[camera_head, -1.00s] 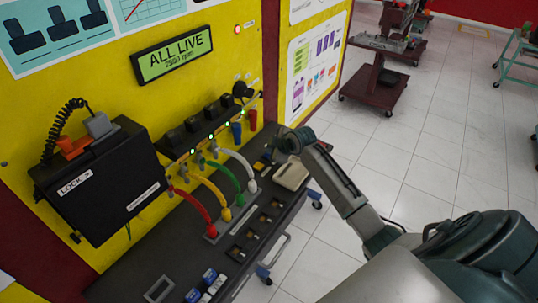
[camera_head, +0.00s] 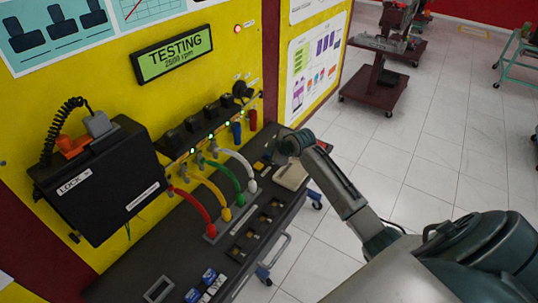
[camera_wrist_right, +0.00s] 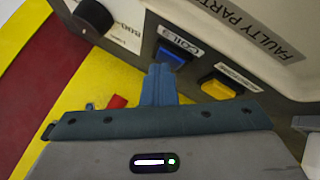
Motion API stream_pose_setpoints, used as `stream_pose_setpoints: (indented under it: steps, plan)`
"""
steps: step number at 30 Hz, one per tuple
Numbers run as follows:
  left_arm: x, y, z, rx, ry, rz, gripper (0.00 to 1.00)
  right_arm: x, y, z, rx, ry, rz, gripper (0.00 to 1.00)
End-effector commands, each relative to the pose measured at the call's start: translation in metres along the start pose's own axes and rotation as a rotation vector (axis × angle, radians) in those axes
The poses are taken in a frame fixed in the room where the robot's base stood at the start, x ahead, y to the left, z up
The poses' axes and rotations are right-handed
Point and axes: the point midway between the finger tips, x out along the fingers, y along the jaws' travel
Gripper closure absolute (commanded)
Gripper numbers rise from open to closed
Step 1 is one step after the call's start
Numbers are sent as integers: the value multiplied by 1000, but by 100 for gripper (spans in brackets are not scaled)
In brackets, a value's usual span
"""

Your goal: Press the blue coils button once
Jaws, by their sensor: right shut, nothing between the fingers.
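The blue coils button (camera_wrist_right: 174,55) shows in the right wrist view, on a pale panel beside a label that reads COILS. My right gripper (camera_wrist_right: 162,82) is shut and empty, its blue-grey fingers pointing at this button. The fingertips overlap the button's lower edge in the picture; whether they touch it or press it in is hard to tell. In the head view my right wrist (camera_head: 290,142) is over the far end of the bench, and the button is not clear there. The display (camera_head: 172,54) reads TESTING, 2500 rpm. My left gripper is not in view.
A yellow button (camera_wrist_right: 218,88) sits right of the blue one, and a black knob (camera_wrist_right: 92,18) sits to the left. Red, yellow, green and white leads (camera_head: 238,170) arch over the bench near my arm. A black box (camera_head: 98,180) hangs on the yellow wall.

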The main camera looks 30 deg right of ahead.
Motion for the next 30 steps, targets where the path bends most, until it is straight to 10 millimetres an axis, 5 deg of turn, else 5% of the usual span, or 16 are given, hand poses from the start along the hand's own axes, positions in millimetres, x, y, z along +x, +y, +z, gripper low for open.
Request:
stream_pose_setpoints:
  steps: [30]
  plan:
    - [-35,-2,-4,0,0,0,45,-27,20,-19,0,0,0,100]
